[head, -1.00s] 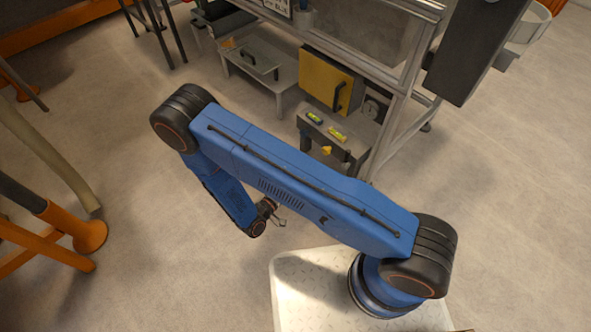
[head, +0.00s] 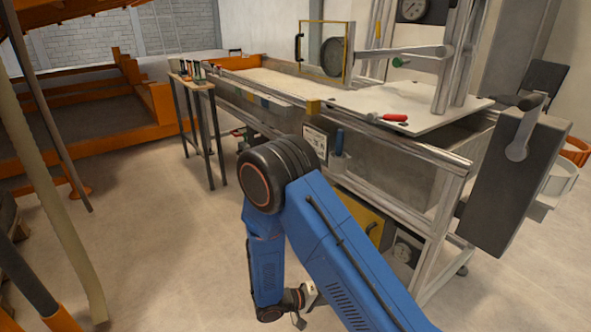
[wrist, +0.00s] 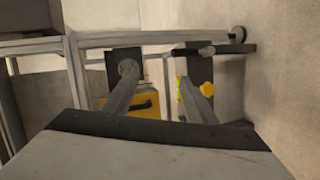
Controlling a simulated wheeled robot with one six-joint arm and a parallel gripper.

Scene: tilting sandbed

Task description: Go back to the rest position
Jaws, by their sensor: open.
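In the head view my gripper (head: 308,296) shows small at the lower end of my folded blue arm, partly hidden by the arm. It hangs low in front of the sandbed bench (head: 440,157) and holds nothing that I can see. The yellow box (wrist: 145,101) shows beyond and between the fingers. A yellow knob (wrist: 207,89) shows beside the right finger; whether they touch cannot be told.
The sandbed's white plate (head: 435,112) carries a red-handled tool (head: 388,117). A dark box (head: 515,185) hangs at the bench's right end. A small table (head: 193,84) with several tools stands at the left. Orange framework (head: 160,105) lies behind it. Floor at left centre is clear.

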